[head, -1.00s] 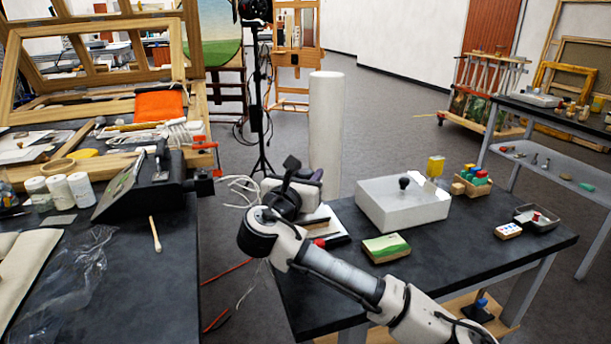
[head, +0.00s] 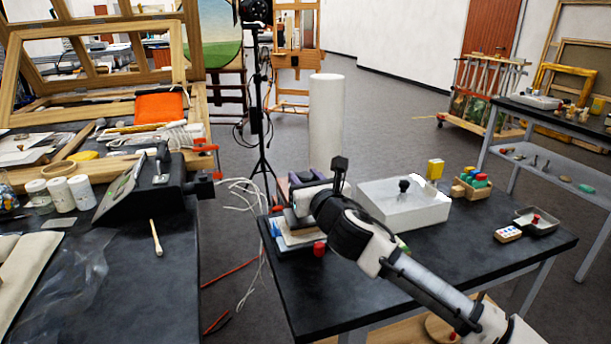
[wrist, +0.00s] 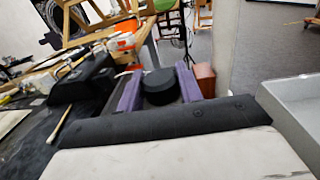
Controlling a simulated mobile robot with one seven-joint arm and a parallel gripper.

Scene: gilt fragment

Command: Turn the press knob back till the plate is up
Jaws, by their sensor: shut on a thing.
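The press knob (wrist: 160,88) is a black round cap in the wrist view. It sits between the two purple fingers of my gripper (wrist: 159,92), which is shut on it. In the head view my gripper (head: 305,180) is at the far left corner of the right-hand table.
A pale box (head: 405,212) with a black knob on top stands right of my wrist. A red-capped thing (head: 319,249) is close below my gripper. A wooden rack of coloured pieces (head: 472,186) stands farther right. A gap with cables separates the left bench (head: 150,290).

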